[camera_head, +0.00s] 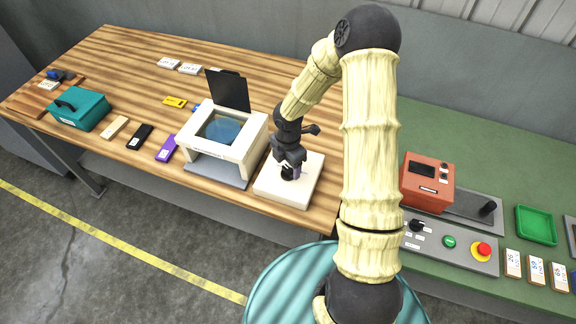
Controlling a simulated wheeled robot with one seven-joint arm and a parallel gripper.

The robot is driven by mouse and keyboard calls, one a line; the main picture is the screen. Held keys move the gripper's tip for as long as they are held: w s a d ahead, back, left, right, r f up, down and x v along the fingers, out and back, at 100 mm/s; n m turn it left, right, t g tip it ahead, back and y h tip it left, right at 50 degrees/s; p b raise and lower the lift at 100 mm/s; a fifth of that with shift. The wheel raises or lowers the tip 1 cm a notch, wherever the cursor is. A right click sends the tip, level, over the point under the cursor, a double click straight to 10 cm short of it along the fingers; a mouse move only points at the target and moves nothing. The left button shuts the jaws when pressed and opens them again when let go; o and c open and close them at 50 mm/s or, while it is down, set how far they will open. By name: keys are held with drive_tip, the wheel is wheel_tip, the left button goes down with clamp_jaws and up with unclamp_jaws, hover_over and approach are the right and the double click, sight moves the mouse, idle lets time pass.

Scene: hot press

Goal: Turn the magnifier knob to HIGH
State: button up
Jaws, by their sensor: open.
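The magnifier (236,154) is a white box-like stand with a round blue lens (221,129) and a raised dark panel at its back, on the wooden table. Beside it on the right lies a flat white block (268,190). My gripper (289,175) points down over this block, its fingers open around or just above a small dark part that looks like a knob. The fingers hide most of that part, so I cannot tell whether they touch it. Its setting and any HIGH label cannot be read.
A teal case (80,110), a black block (139,136) and a purple block (167,148) lie left on the table. Right, on a green bench, are an orange device (427,180), a control panel with a red button (484,249) and a green tray (535,225).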

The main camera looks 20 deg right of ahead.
drive_tip(key=shift+f, duration=0.55)
drive_tip(key=shift+c, duration=0.2)
drive_tip(key=c, duration=0.9)
drive_tip(key=shift+c, duration=0.2)
